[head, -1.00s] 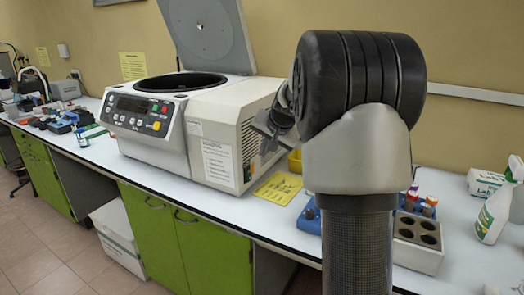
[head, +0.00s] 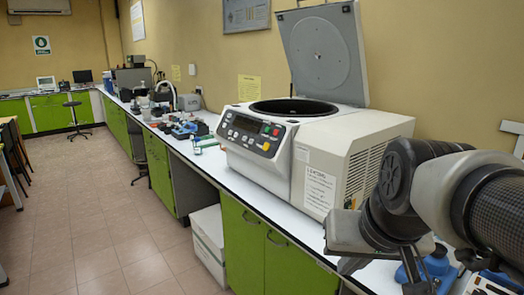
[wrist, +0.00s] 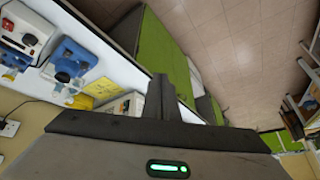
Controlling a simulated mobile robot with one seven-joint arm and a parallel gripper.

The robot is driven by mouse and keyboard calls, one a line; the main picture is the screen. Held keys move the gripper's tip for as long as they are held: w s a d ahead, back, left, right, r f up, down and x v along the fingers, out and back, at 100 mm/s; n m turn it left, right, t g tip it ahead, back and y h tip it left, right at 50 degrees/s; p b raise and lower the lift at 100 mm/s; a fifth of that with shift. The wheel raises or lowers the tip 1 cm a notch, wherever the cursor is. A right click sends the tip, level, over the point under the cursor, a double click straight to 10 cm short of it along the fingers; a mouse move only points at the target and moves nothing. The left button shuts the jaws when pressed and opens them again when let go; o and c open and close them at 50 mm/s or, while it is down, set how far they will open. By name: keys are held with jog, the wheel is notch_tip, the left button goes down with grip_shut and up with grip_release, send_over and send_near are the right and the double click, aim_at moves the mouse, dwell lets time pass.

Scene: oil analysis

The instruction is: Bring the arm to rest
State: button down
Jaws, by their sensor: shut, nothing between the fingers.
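My arm (head: 445,195) is bent across the lower right of the head view, in front of the right end of the bench. My gripper (wrist: 161,92) shows in the wrist view with its two dark fingers together and nothing between them. It points out past the bench edge, with green cabinet fronts and the tiled floor beyond. In the head view the grey hand is low, in front of the centrifuge's right side, and its fingertips are hard to make out.
The centrifuge (head: 300,140) stands on the white bench with its lid (head: 325,50) raised. Blue devices (wrist: 75,58) lie on the bench near the hand. A white box (head: 208,240) is on the floor below. Open tiled floor (head: 95,215) lies left of the bench.

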jog(key=s+f+n, duration=0.1)
jog(key=s+f, duration=0.1)
jog(key=s, duration=0.3)
notch_tip(320, 180, up, 14)
jog(key=p, duration=1.4)
jog(key=shift+a, duration=0.2)
